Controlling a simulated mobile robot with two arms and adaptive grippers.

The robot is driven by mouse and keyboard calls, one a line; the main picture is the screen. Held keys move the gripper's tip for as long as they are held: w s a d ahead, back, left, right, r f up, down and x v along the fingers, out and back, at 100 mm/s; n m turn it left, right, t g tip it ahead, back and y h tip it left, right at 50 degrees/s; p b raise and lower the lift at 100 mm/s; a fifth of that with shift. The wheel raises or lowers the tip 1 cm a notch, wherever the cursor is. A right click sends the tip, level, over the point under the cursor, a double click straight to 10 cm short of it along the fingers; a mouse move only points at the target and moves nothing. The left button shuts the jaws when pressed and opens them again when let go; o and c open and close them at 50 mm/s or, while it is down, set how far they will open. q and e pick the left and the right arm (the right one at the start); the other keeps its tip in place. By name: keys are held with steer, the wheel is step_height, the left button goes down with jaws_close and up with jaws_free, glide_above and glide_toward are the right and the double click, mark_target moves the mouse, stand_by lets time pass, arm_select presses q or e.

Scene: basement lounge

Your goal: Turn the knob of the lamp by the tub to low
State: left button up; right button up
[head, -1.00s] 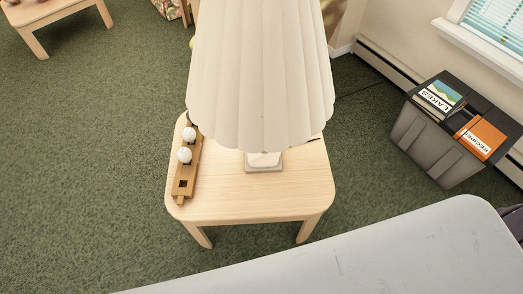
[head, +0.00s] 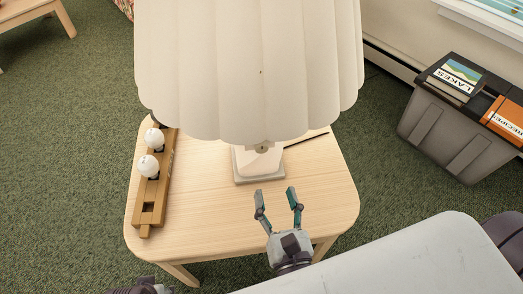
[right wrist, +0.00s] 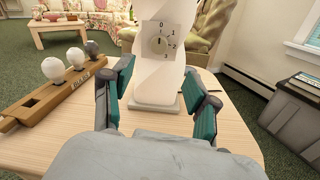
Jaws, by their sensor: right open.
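The lamp stands on a light wooden side table (head: 330,205), with a large pleated cream shade (head: 250,70) and a white base (head: 258,162). In the right wrist view, a dial plate marked 0 to 3 is on the lamp base (right wrist: 150,85), with a round knob (right wrist: 159,45) in it. I cannot tell which mark the knob points to. My right gripper (head: 277,195) is open and empty, in front of the base and apart from it; its fingers also frame the base in the right wrist view (right wrist: 158,90). A dark part at the bottom left may be my left gripper (head: 143,287), mostly cut off.
The grey tub (head: 450,135) with books sits on the carpet at the right. A wooden holder (head: 150,210) with white bulbs lies along the table's left side. A pale grey surface (head: 400,260) fills the lower right.

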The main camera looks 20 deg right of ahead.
mark_target(263, 150)
arm_select(q)
steer(key=shift+r, duration=0.2)
arm_select(e)
steer(key=w, duration=0.4)
steer(key=w+d, duration=0.1)
steer(key=w, duration=0.8)
steer(key=shift+d, duration=0.15)
jaws_close()
